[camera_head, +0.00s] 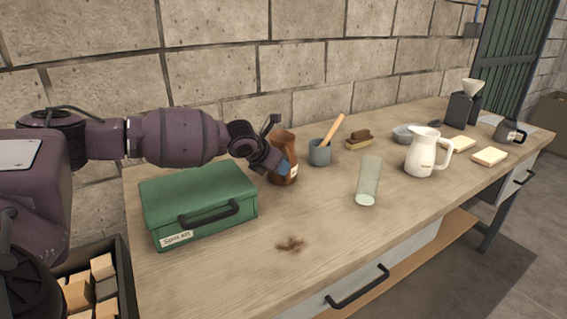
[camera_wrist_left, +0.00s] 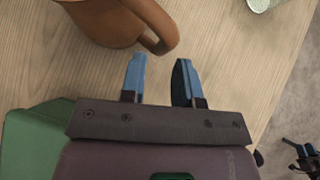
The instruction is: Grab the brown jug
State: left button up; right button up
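The brown jug (camera_head: 285,143) stands upright on the workbench beyond the green box, with a pale label on its side. In the left wrist view the jug (camera_wrist_left: 100,18) is at the top, its loop handle pointing down towards my fingers. My left gripper (camera_head: 281,168) is at the jug and covers part of it in the head view. In the left wrist view my left gripper (camera_wrist_left: 160,68) is open, with its blue fingertips just short of the handle and nothing between them. What looks like my right gripper (camera_wrist_left: 303,152) is small at the lower right; its opening is unclear.
A green box (camera_head: 200,198) sits left of the jug, below my left arm. A grey cup with a wooden tool (camera_head: 320,153), a brush (camera_head: 358,139), a glass (camera_head: 368,182) and a white pitcher (camera_head: 421,153) stand to the right. The bench front is mostly clear.

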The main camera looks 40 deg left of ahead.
aim_at(288, 182)
pick_arm(q)
jog(key=b+x, duration=0.1)
jog(key=x, duration=0.3)
jog(key=shift+s+d+f, duration=0.1)
jog(key=shift+d+f, duration=0.1)
jog(key=shift+f, duration=0.05)
jog(key=shift+w+f, duration=0.3)
jog(key=shift+w, duration=0.05)
jog(key=shift+r, duration=0.1)
jog(key=shift+c, duration=0.3)
grip_shut()
